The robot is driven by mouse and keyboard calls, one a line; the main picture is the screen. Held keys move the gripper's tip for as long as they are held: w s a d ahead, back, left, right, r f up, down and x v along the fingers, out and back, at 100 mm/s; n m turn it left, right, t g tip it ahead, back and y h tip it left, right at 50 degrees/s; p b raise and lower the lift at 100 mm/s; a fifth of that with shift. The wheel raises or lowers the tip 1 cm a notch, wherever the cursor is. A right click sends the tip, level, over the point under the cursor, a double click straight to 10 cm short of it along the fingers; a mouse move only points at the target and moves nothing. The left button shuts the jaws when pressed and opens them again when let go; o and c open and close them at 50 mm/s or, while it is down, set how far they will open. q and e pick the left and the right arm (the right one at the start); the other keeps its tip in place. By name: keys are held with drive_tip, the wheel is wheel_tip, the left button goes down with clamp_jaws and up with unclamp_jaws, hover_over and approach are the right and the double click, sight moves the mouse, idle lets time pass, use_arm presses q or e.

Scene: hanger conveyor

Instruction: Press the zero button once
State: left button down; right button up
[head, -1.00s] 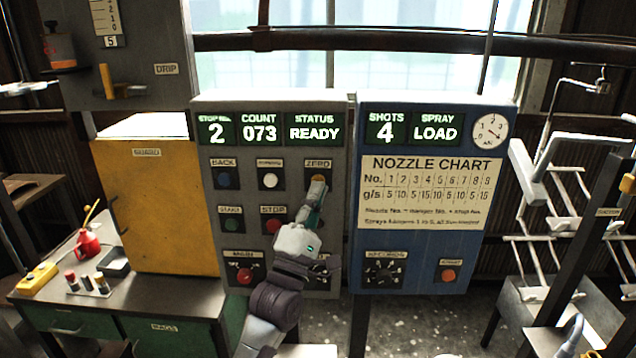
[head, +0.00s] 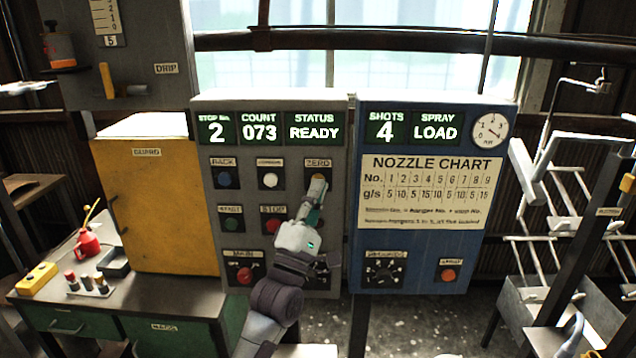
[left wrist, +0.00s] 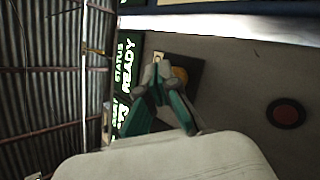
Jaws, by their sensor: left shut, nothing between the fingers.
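The zero button (head: 318,179) is an amber round button under the ZERO label, at the upper right of the grey control panel (head: 340,215). My left gripper (head: 317,188) is shut and empty, with its fingertips just at or below the button in the head view. In the left wrist view the shut fingertips (left wrist: 158,62) lie close beside the amber button (left wrist: 180,76) and partly overlap its dark plate. I cannot tell whether they touch it. The panel display reads stop 2, count 073, status READY. My right gripper is not in view.
Nearby on the panel are a blue BACK button (head: 224,179), a white button (head: 270,180), a green START button (head: 231,224) and a red STOP button (head: 272,226). A blue panel (head: 490,200) with the nozzle chart stands to the right. A yellow guard (head: 155,210) stands left.

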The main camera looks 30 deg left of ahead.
use_arm(q)
drive_tip(key=shift+w+a, duration=0.3)
drive_tip(key=shift+w, duration=0.1)
idle(0.8)
idle(0.4)
drive_tip(key=shift+s+d, duration=0.5)
drive_tip(key=shift+s, duration=0.25)
drive_tip(key=s, duration=0.1)
drive_tip(key=s+d+p, duration=0.1)
drive_tip(key=s+d, duration=0.1)
drive_tip(key=s, duration=0.1)
drive_tip(key=shift+s+d, duration=0.1)
drive_tip(key=shift+d, duration=0.15)
idle(0.7)
